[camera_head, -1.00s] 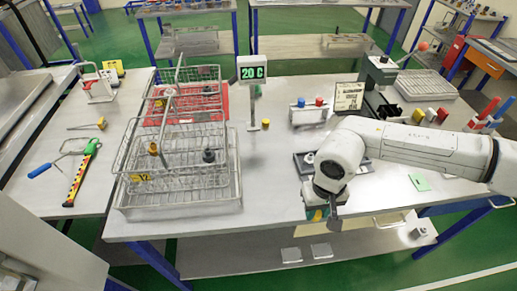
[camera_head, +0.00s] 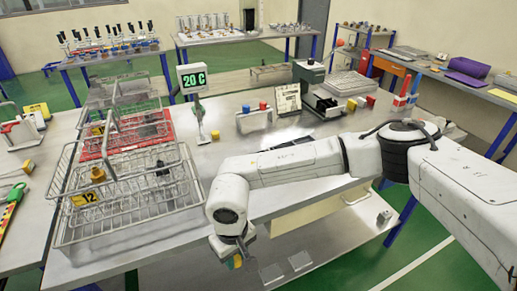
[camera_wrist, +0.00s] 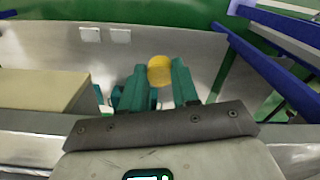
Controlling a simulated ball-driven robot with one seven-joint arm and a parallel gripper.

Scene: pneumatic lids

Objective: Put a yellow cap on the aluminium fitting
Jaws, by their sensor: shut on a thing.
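My gripper (camera_head: 237,262) hangs just beyond the near edge of the main bench, at the lower middle of the head view. In the wrist view its teal fingers (camera_wrist: 163,88) are closed around a round yellow cap (camera_wrist: 160,70), which sticks out past the fingertips. In the head view the wrist hides most of the cap. Another small yellow cap (camera_head: 215,135) stands on the bench by the display, and more small yellow pieces (camera_head: 352,103) sit farther right. I cannot pick out the aluminium fitting with certainty in either view.
Wire baskets (camera_head: 120,205) fill the bench's left part, with a yellow tag numbered 12 (camera_head: 88,198). A 20 C display (camera_head: 192,78) stands behind them. A holder with blue and red caps (camera_head: 254,119) is farther back. My arm crosses the bench's right half.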

